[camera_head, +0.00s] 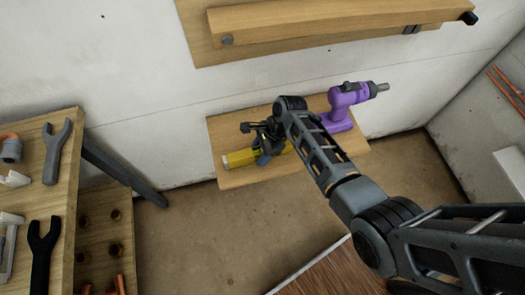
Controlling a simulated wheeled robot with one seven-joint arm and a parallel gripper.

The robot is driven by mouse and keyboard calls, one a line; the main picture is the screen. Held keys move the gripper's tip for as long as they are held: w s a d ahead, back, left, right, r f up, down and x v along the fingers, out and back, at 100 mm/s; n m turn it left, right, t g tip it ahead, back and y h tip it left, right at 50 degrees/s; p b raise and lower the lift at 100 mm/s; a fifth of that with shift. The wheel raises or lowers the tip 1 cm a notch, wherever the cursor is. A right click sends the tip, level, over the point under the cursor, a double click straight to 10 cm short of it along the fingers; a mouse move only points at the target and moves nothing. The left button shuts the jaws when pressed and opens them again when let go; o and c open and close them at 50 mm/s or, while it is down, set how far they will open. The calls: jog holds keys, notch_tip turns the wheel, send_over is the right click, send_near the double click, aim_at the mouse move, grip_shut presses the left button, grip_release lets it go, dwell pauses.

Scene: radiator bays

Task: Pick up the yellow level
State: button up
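The yellow level (240,158) lies on a small wooden shelf (232,181) low against the white wall. Its left end shows clearly; its middle is partly hidden by my gripper. My gripper (265,155) is dark and points down over the middle of the level, at or very close to it. The fingers are small and dark here, and I cannot tell whether they are open, shut or touching the level.
A purple drill (345,104) stands on the right part of the same shelf. A wooden beam (320,20) is mounted on the wall above. A wooden tool board (62,160) with wrenches stands at left, with a dark bar (122,172) beside it.

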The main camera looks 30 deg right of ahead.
aim_at(259, 150)
grip_shut()
jog(key=shift+r, duration=0.15)
jog(key=r, duration=0.4)
jog(key=shift+s+d+r, duration=0.1)
jog(key=shift+d+r, duration=0.05)
jog(key=shift+d, duration=0.1)
jog(key=s+d+r, duration=0.5)
jog(key=d+r, duration=0.1)
jog(key=d, duration=0.3)
jog(key=shift+s+d+r, duration=0.2)
jog(key=shift+s+d, duration=0.05)
jog(key=shift+d, duration=0.15)
